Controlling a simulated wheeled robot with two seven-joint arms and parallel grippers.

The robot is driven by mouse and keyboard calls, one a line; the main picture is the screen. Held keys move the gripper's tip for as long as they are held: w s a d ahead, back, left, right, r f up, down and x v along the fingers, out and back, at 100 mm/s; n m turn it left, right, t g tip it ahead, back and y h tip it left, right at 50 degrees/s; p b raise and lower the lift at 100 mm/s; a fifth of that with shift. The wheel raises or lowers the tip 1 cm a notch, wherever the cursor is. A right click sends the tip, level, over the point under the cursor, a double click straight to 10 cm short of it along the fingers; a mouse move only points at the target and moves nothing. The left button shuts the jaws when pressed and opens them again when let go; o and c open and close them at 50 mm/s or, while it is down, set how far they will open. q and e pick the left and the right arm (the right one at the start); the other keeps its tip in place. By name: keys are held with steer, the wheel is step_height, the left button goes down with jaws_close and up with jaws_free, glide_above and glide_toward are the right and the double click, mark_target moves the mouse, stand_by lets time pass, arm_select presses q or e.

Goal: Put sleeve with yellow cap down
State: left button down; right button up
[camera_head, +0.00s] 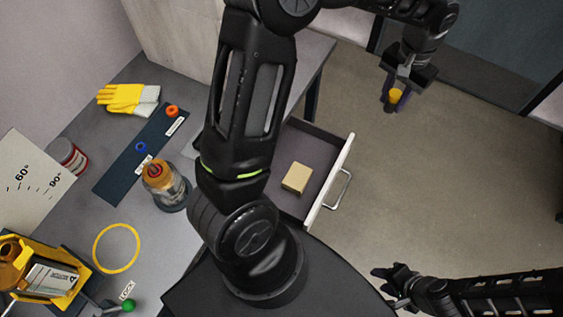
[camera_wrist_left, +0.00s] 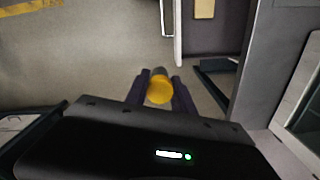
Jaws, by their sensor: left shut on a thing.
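The sleeve with a yellow cap (camera_head: 395,95) is held in my left gripper (camera_head: 394,99) over bare floor at the upper right of the head view. In the left wrist view the yellow cap (camera_wrist_left: 159,91) faces the camera, with a short grey piece of the sleeve behind it. The fingers of my left gripper (camera_wrist_left: 160,95) are shut on it from both sides. Most of the sleeve is hidden by the cap and fingers. My right gripper (camera_head: 391,287) is empty at the lower right, its fingers apart.
An open drawer (camera_head: 345,160) holds a tan block (camera_head: 297,178). The desk at the left carries a dark blue mat (camera_head: 120,178), a bottle (camera_head: 166,187), yellow gloves (camera_head: 127,98), a yellow ring (camera_head: 94,249) and a yellow bin (camera_head: 75,285). My left arm hides part of the desk.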

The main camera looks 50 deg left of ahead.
arm_select(q)
steer(key=shift+a+f+b, duration=0.35)
steer(key=shift+f, duration=0.05)
steer(key=s+a+f+m+b, duration=0.2)
steer(key=a+f+m+b, duration=0.25)
steer(key=f+b, duration=0.3)
steer(key=s+a+f+m+b, duration=0.3)
steer(key=a+f+b, duration=0.3)
steer(key=f+b, duration=0.15)
steer(key=m+b, duration=0.7)
steer(key=b, duration=0.3)
glide_above(300, 156)
step_height(300, 156, down, 9)
steer(key=shift+r, duration=0.2)
steer(key=shift+f+b, duration=0.6)
steer(key=shift+f, duration=2.55)
steer(key=shift+f+b, duration=0.4)
steer(key=shift+f, duration=1.45)
